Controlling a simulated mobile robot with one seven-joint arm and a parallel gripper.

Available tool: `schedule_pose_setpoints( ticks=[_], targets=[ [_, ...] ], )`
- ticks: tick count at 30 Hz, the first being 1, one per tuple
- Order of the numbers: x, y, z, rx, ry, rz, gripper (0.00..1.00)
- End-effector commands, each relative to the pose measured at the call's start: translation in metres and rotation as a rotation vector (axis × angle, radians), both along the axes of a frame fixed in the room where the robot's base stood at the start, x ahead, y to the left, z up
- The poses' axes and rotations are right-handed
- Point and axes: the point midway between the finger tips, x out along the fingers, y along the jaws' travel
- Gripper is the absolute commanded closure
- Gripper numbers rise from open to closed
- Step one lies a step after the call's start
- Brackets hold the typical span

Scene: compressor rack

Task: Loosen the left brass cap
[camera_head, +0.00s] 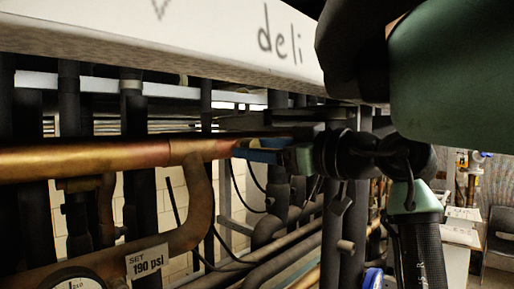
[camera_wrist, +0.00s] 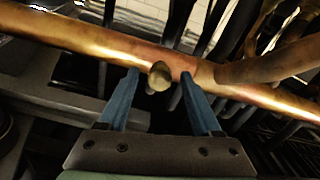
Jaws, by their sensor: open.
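A small round brass cap (camera_wrist: 159,77) sticks out from a copper pipe (camera_wrist: 85,45) in the wrist view. My gripper (camera_wrist: 158,78) is open, with one blue finger on each side of the cap. A gap shows between the cap and each finger, and the fingertips are close to the pipe. In the head view the blue fingers of my gripper (camera_head: 246,149) are at the right end of the copper pipe (camera_head: 85,158). The cap cannot be made out there. Only one cap shows, so I cannot tell from the pictures whether it is the left one.
A white beam (camera_head: 200,35) lettered "deli" runs above the pipe. A curved copper branch (camera_head: 200,205), a "SET 190 psi" label (camera_head: 147,262) and a gauge (camera_head: 76,280) are at lower left. Dark insulated pipes (camera_head: 285,245) crowd behind and below. A chair (camera_head: 500,232) stands far right.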

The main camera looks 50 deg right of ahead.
Motion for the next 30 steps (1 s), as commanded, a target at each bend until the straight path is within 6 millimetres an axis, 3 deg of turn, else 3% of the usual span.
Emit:
schedule_pose_setpoints(
  ticks=[3,12,14,30],
  targets=[
    [-0.0002,-0.0001,0.0001,0.0,0.0,0.0,0.38],
    [0.0,-0.0003,0.0,0.0,0.0,0.0,0.92],
    [0.0001,-0.0002,-0.0002,0.0,0.0,0.0,1.0],
    [0.0003,-0.0006,-0.0007,-0.105,0.014,0.0,1.0]
  ],
)
